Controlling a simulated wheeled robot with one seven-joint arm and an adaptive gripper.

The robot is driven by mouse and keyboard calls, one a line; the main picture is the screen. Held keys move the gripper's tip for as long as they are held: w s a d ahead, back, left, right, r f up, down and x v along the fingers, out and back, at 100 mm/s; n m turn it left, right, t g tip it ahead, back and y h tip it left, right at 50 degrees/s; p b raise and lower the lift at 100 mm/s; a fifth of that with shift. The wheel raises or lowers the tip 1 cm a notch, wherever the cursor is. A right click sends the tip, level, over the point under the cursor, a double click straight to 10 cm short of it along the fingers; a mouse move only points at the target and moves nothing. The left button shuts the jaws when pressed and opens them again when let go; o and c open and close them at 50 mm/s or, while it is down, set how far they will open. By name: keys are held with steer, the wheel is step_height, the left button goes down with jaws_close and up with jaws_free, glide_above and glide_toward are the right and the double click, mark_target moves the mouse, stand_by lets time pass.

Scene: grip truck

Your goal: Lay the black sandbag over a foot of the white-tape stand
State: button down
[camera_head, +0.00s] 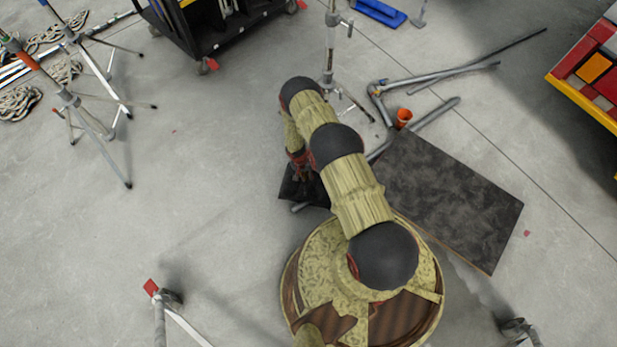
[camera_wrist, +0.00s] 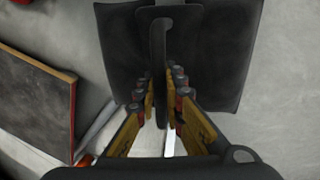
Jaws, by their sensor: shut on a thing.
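The black sandbag (camera_head: 290,189) hangs or lies under my gripper (camera_head: 301,174), near the middle of the head view and partly hidden by my arm. In the wrist view my gripper (camera_wrist: 160,92) is shut on the sandbag's upright black strap (camera_wrist: 157,50). The bag's two dark halves (camera_wrist: 225,50) spread to either side. I cannot tell if the bag touches the floor. An upright metal stand (camera_head: 329,45) with a pale section rises beyond my arm, its feet partly hidden. I cannot tell for sure which stand bears the white tape.
Tripod stands (camera_head: 85,115) and coiled rope (camera_head: 18,102) are at left. A black cart (camera_head: 215,38) stands at the back. Floor left of the bag is open.

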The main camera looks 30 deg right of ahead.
steer(key=shift+w+f, duration=0.15)
steer(key=shift+f, duration=0.85)
steer(key=c, duration=2.1)
jaws_free()
steer(key=shift+c, duration=0.2)
steer(key=o, duration=0.3)
steer(key=shift+f, duration=0.1)
steer(key=shift+s, duration=0.35)
steer(key=shift+w+a+r, duration=0.1)
steer(key=shift+w+r, duration=0.1)
steer(key=shift+r, duration=0.25)
steer(key=v, duration=1.1)
